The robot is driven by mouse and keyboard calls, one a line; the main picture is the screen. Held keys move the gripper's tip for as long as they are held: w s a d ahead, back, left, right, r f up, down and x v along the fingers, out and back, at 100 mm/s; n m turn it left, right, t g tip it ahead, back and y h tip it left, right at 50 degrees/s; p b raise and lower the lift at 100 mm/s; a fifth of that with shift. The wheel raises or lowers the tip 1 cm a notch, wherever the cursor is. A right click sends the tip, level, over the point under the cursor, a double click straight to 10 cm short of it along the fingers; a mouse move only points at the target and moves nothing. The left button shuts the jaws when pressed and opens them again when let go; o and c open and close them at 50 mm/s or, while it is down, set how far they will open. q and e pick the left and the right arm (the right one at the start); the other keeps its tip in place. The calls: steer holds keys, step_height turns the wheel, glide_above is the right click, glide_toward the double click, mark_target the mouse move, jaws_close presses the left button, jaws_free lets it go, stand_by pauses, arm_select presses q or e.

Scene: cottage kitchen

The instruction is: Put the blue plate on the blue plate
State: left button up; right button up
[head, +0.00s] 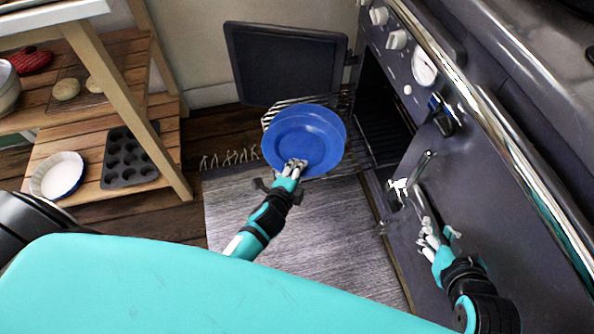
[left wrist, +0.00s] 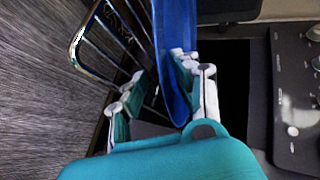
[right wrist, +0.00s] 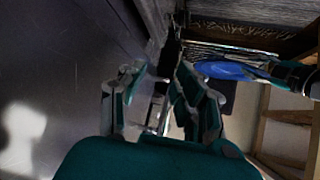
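In the head view a blue plate (head: 300,143) is at the open oven, over the pulled-out wire rack. A second blue rim (head: 318,109) shows just behind it, offset and largely covered, seemingly the other blue plate. My left gripper (head: 292,168) is at the front plate's near edge. In the left wrist view a blue plate (left wrist: 174,45) stands between its fingers, close to the right finger, with a gap at the left finger. The plate hides part of the rack. My right gripper (head: 430,240) is open and empty beside the oven front.
The oven door (head: 285,62) hangs open behind the wire rack (head: 365,150). Near my right gripper is a metal handle (head: 415,185). At left, a wooden shelf holds a muffin tin (head: 131,157) and a white bowl (head: 57,176). A grey rug (head: 320,235) covers the floor.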

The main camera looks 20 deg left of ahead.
arm_select(q)
steer(key=shift+r, duration=0.1)
